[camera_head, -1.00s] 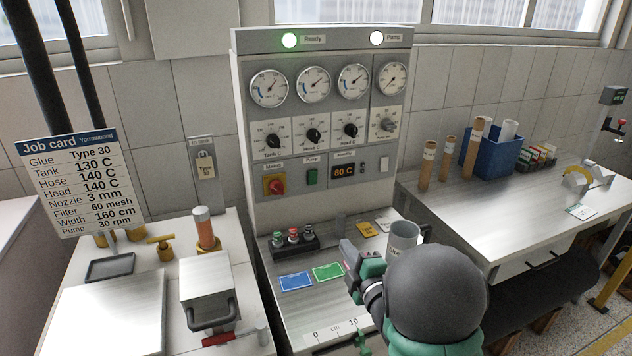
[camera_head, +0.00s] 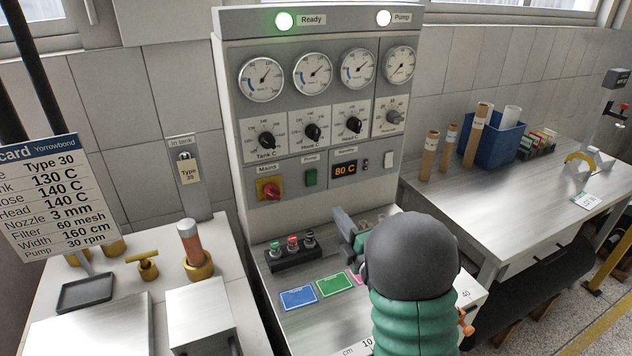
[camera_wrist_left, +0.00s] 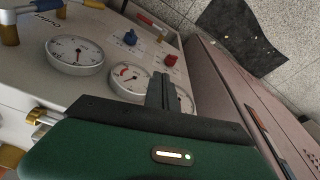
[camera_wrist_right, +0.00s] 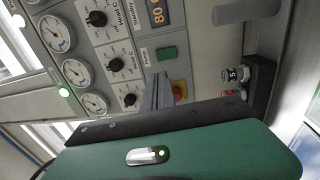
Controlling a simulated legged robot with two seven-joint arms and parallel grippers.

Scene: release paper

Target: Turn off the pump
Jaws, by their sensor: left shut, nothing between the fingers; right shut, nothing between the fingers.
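The control cabinet has a green switch under a Pump label (camera_head: 311,177), which also shows in the right wrist view (camera_wrist_right: 166,53). A white Pump lamp (camera_head: 384,18) is at the cabinet's top right. My right gripper (camera_head: 340,216) is shut and empty, below and right of the green switch and apart from it in the head view. Its fingers also show in the right wrist view (camera_wrist_right: 158,84). My left gripper (camera_wrist_left: 163,84) is shut and empty in the left wrist view, with gauges beyond it; it is out of the head view.
A red rotary Mains switch (camera_head: 269,189) is left of the Pump switch. A button box (camera_head: 293,251) stands on the ledge below. Blue and green cards (camera_head: 334,284) lie on the ledge. My right arm hides part of the ledge.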

